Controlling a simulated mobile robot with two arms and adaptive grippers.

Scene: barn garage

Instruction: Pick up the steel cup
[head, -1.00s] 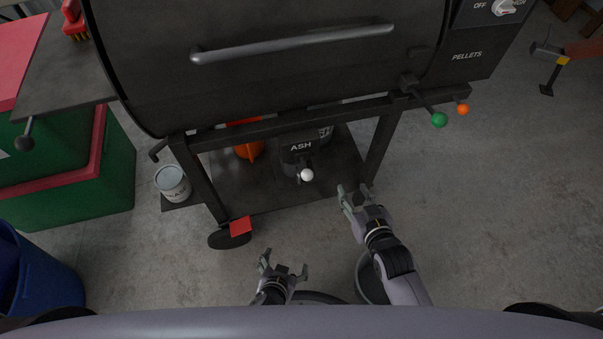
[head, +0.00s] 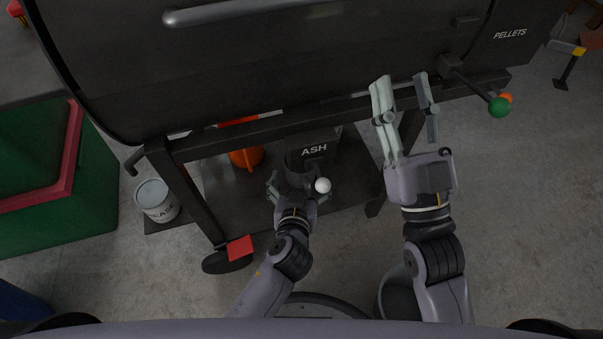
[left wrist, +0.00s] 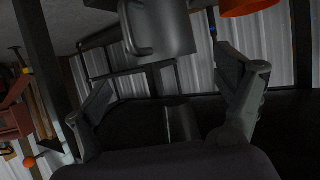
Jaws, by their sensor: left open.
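In the left wrist view, a plain grey metal cup (left wrist: 165,30) with a loop handle shows at the top of the picture, partly cut off by the frame edge. It is beyond the fingertips and not between closed fingers. My left gripper (left wrist: 172,85) is open and empty there. In the head view my left gripper (head: 297,185) reaches under the grill, just below the ASH box; a dark rounded shape shows there, but I cannot tell whether it is the cup. My right gripper (head: 404,95) is open and empty in front of the grill's right leg.
The black grill (head: 230,70) hangs over my left gripper, with its ASH box (head: 314,150) close above. A white ball knob (head: 322,185) is right beside the gripper. An orange object (head: 246,157) stands left on the shelf. A labelled pail (head: 157,201) is further left.

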